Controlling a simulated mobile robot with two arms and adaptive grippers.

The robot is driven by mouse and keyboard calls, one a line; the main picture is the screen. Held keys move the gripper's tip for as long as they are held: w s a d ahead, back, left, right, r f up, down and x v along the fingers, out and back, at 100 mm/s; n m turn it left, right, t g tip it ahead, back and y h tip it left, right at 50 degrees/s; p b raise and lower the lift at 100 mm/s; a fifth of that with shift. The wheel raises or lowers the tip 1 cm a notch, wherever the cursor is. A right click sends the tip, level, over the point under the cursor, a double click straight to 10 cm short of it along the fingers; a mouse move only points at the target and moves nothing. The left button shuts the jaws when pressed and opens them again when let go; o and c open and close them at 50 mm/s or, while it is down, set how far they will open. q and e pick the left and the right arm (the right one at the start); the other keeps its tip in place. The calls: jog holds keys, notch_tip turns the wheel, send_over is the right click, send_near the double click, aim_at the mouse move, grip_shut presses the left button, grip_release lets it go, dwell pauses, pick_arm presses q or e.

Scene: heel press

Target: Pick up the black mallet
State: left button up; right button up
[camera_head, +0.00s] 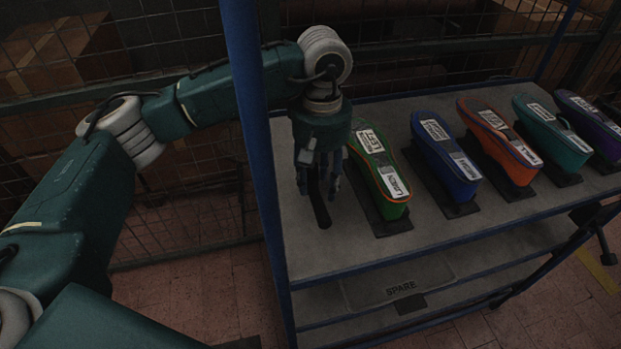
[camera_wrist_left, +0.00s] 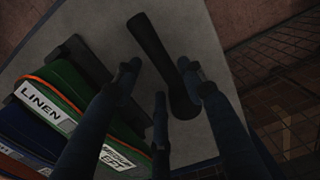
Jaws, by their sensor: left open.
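The black mallet (camera_head: 320,207) lies on the grey top shelf at its left end, beside the green shoe-shaped block. In the head view my left gripper (camera_head: 318,185) points down over it and hides its far part. In the left wrist view the mallet (camera_wrist_left: 154,47) runs from the top centre down between the fingers, with its darker thick end (camera_wrist_left: 186,98) near the fingertips. My left gripper (camera_wrist_left: 165,85) is open, with fingers on both sides of the mallet; contact cannot be told. My right gripper is not in view.
The green block (camera_head: 391,208) marked LINEN and LEFT is close to the gripper. Blue (camera_head: 447,165), orange (camera_head: 505,160), teal and purple blocks stand further right. A blue post (camera_head: 250,120) rises at the shelf's left edge. The lower shelf (camera_head: 440,290) is marked SPARE.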

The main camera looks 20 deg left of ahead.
aim_at(320, 194)
pick_arm(q)
notch_tip(320, 194, down, 4)
jog(key=shift+r+p, duration=0.1)
jog(key=shift+p, duration=0.45)
jog(key=shift+f, duration=0.4)
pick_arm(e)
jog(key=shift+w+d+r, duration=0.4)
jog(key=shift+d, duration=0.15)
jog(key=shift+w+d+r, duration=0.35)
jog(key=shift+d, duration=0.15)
pick_arm(q)
jog(key=shift+c, duration=0.2)
